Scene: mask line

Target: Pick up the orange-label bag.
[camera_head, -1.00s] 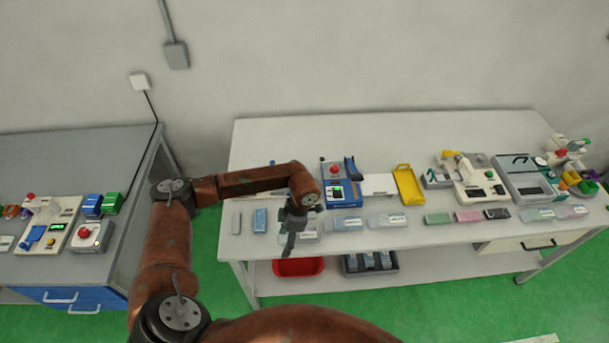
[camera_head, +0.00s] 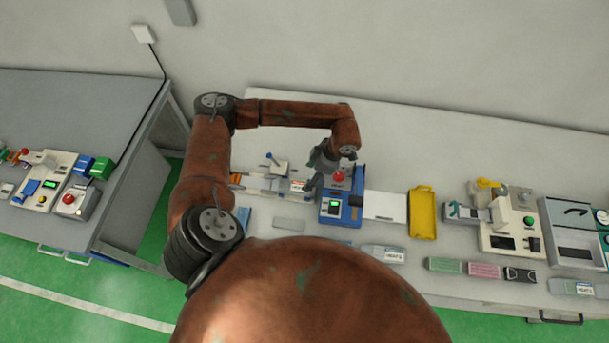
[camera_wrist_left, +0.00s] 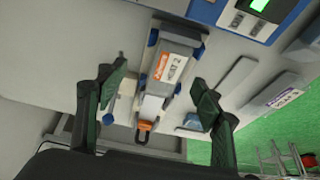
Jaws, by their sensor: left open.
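The orange-label bag (camera_wrist_left: 170,66) shows in the left wrist view as a grey pack with an orange-and-white label, lying in a holder with blue corner pieces. In the head view its orange label (camera_head: 298,185) shows on the bench, left of the blue machine. My left gripper (camera_head: 316,178) is over the bench beside it, partly hidden by its own wrist. In the wrist view the left gripper (camera_wrist_left: 160,96) is open, with its fingers apart on either side of the holder's near end. Nothing is held. My right gripper is not in view.
A blue machine (camera_head: 342,208) with a red button stands close on the right. Another pack with a purple label (camera_wrist_left: 277,94) lies right of the holder in the wrist view. A yellow tray (camera_head: 423,214) and several packs line the bench. The bench's back is clear.

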